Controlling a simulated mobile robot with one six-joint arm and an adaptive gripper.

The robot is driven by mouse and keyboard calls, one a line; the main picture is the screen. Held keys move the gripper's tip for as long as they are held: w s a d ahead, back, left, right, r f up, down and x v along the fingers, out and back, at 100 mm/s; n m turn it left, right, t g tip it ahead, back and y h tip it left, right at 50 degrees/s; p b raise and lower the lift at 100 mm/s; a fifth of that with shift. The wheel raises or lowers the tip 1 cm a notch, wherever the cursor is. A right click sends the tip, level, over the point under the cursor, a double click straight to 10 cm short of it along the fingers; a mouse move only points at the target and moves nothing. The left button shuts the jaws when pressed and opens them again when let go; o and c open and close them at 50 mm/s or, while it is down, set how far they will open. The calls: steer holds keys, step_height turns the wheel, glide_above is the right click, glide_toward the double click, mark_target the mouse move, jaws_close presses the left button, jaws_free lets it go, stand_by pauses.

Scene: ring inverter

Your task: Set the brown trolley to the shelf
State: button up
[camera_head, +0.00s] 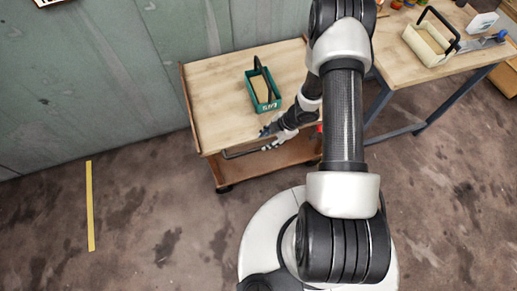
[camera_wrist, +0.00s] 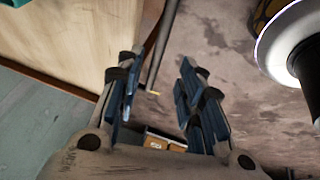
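The brown trolley (camera_head: 215,105) has a light wooden top, brown sides and a lower shelf board, and stands by the green wall in the head view. A dark handle bar (camera_head: 242,154) runs along its front edge. My gripper (camera_head: 270,134) is at this front edge, near the handle's right part. In the wrist view the trolley top (camera_wrist: 70,35) is at upper left. There my gripper's fingers (camera_wrist: 160,88) are apart, with a dark bar (camera_wrist: 163,45) reaching between them without visible contact on both sides. I cannot make out a separate shelf for the trolley to go to.
A green box with a handle (camera_head: 262,90) stands on the trolley top. A wooden table (camera_head: 400,68) at right carries a cream box (camera_head: 428,47) and tools. A yellow floor strip (camera_head: 90,205) lies at left. The stained floor (camera_head: 150,190) there is clear.

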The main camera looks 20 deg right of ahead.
mark_target(257, 149)
steer(key=b+x, duration=0.2)
steer(key=x, duration=0.6)
steer(key=shift+a+f+b, duration=0.1)
steer(key=shift+f+b, duration=0.25)
steer(key=shift+f, duration=0.05)
steer(key=shift+c, duration=0.5)
jaws_close()
